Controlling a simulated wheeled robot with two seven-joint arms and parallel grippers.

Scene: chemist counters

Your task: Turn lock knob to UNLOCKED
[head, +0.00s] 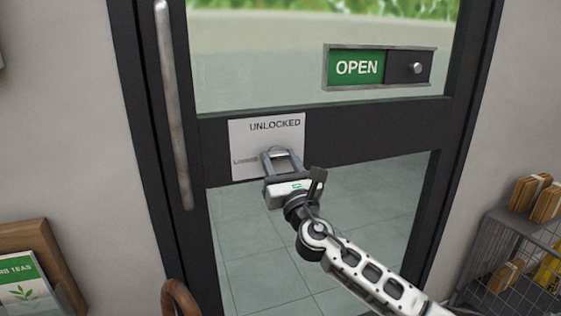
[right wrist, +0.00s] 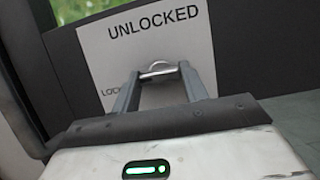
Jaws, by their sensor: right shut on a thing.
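The lock plate (head: 240,134) is a pale square on the dark door rail, with UNLOCKED printed at its top and a smaller label at its left, partly hidden, that starts with "LOC". My right gripper (head: 281,153) is at the plate's lower right part in the head view. In the right wrist view its two fingers (right wrist: 160,82) are shut on the lock knob (right wrist: 158,68), a small metal piece whose rounded top shows between the fingertips. The fingers hide most of the knob, so I cannot tell exactly which way it points. My left gripper is not in view.
A long vertical door handle (head: 172,100) stands left of the plate. A green OPEN sign slider (head: 357,68) with a small round knob is on the upper glass. A wire rack (head: 490,255) with packages stands at the right, a leaflet holder (head: 62,270) at the lower left.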

